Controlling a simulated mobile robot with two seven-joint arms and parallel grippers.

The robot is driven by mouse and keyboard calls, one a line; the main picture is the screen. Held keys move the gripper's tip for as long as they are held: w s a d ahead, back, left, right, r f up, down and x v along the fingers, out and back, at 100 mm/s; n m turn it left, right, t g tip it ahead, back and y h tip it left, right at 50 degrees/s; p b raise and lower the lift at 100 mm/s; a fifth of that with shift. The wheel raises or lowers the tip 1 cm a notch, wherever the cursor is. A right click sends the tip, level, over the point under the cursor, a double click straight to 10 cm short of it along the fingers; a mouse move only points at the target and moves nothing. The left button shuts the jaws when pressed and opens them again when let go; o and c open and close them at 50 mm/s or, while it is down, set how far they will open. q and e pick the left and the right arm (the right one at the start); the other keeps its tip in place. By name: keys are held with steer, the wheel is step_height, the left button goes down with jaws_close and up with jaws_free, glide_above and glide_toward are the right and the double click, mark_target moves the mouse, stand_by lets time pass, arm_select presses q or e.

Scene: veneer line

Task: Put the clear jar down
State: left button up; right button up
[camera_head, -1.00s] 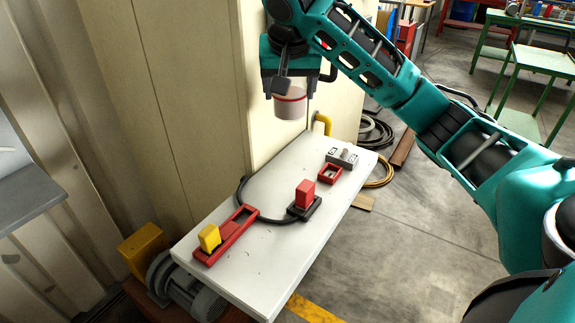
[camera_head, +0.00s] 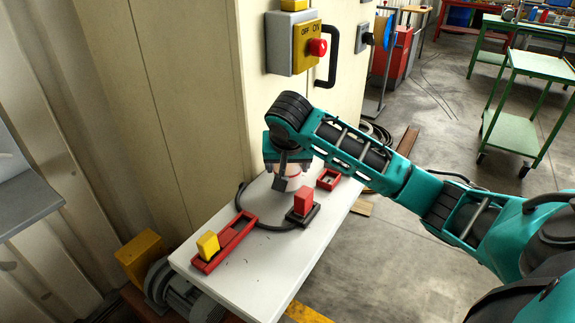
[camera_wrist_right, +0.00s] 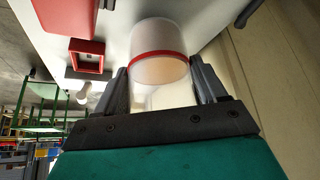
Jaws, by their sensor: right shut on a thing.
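The clear jar (camera_head: 291,180), a see-through cylinder with a red band, is between the fingers of my right gripper (camera_head: 287,172). My right gripper is shut on it, low over the back part of the white table (camera_head: 262,262). In the right wrist view the jar (camera_wrist_right: 160,45) sits between the two dark fingers (camera_wrist_right: 163,88), with its red band across the middle. I cannot tell whether the jar touches the table top. My left gripper is not in view.
A red block on a black base (camera_head: 303,203), a small red frame (camera_head: 329,180) and a long red tray (camera_head: 226,243) with a yellow block (camera_head: 208,245) are on the table. The front of the table is clear.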

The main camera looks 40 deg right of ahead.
steer(key=shift+f, duration=0.3)
steer(key=shift+f, duration=0.15)
steer(key=o, duration=1.3)
steer(key=v, duration=1.1)
steer(key=shift+s+a+r, duration=0.1)
steer(key=shift+s+r, duration=0.05)
steer(key=shift+r, duration=0.4)
steer(key=shift+s, duration=0.1)
